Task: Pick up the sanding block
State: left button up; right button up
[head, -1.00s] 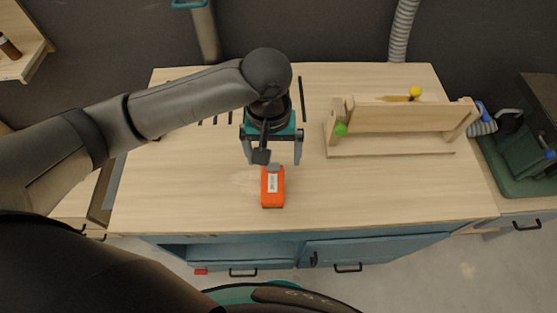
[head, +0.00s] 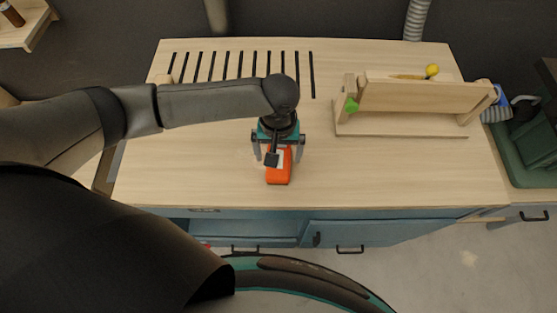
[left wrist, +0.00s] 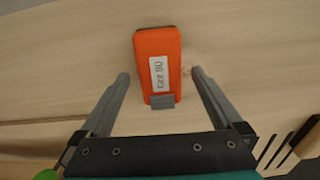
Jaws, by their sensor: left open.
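The sanding block is orange with a white label and a grey end piece; it lies on the wooden workbench (head: 200,175) near its front edge. In the head view the sanding block (head: 279,176) is partly hidden under my left gripper (head: 278,155). In the left wrist view the block (left wrist: 158,62) lies ahead, with its grey end toward my gripper. The two fingers of my left gripper (left wrist: 160,84) are open, one on each side of the block's near end, with a gap on both sides. My right gripper is not in view.
A wooden frame (head: 420,98) with green and yellow knobs stands at the bench's right. Dark slots (head: 240,66) run along the back left. A green bin (head: 530,145) is beyond the right edge. The bench left of the block is clear.

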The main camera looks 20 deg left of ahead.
pick_arm(q)
jog(key=shift+w+f, duration=0.1)
jog(key=shift+f, duration=1.3)
jog(key=shift+c, duration=0.2)
jog(key=c, duration=1.4)
